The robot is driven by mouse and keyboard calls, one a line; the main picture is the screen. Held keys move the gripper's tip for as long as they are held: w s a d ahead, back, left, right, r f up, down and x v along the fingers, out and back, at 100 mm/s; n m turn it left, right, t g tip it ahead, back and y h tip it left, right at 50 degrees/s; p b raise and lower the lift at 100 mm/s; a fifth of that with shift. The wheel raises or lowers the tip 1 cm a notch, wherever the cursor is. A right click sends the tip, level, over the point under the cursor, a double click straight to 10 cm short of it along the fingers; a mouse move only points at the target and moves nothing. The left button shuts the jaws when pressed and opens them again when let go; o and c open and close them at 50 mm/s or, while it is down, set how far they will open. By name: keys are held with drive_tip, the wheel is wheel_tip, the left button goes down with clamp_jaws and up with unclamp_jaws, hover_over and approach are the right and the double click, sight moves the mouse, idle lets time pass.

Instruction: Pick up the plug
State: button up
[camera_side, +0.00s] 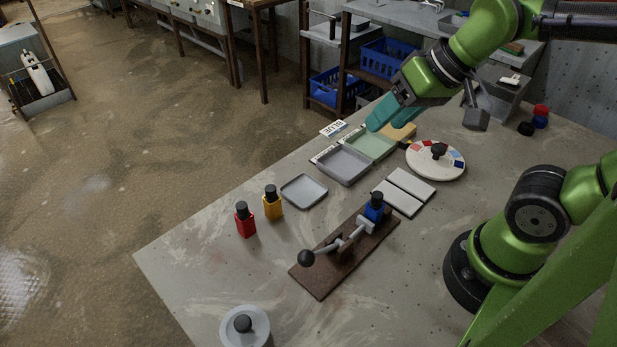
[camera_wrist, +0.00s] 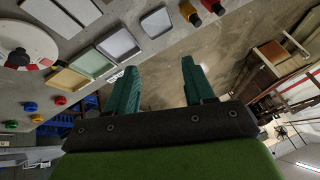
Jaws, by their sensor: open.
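Three small blocks with black tops could be the plug; I cannot tell which is meant. A red one (camera_side: 245,222) and a yellow one (camera_side: 272,205) stand upright on the bench. A blue one (camera_side: 374,211) sits at the far end of a brown board (camera_side: 318,281) with a lever clamp (camera_side: 345,244). In the wrist view, the red block (camera_wrist: 209,6) and yellow block (camera_wrist: 189,13) show at the top edge. My gripper (camera_side: 383,113), with teal fingers, is above the trays, away from all three blocks. In the wrist view my gripper (camera_wrist: 159,72) is open and empty.
A grey-lilac tray (camera_side: 343,165), a green tray (camera_side: 369,144) and a small grey tray (camera_side: 304,190) lie mid-bench. Near them are white plates (camera_side: 404,190) and a round colour dial (camera_side: 436,160). A grey knobbed cylinder (camera_side: 245,327) stands at the front.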

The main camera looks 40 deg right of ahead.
drive_tip(key=a+n+g, duration=0.1)
drive_tip(key=n+g, duration=0.1)
drive_tip(key=n, duration=0.1)
drive_tip(key=n+g+h, duration=0.2)
drive_tip(key=n+g, duration=0.2)
drive_tip(key=n, duration=0.3)
hover_over(377, 194)
drive_tip(key=f, duration=1)
drive_tip(key=shift+s, duration=0.35)
drive_tip(key=shift+w+f, duration=0.15)
drive_tip(key=shift+f, duration=1.45)
drive_tip(key=shift+w+f, duration=0.1)
drive_tip(key=shift+f, duration=1.45)
clamp_jaws()
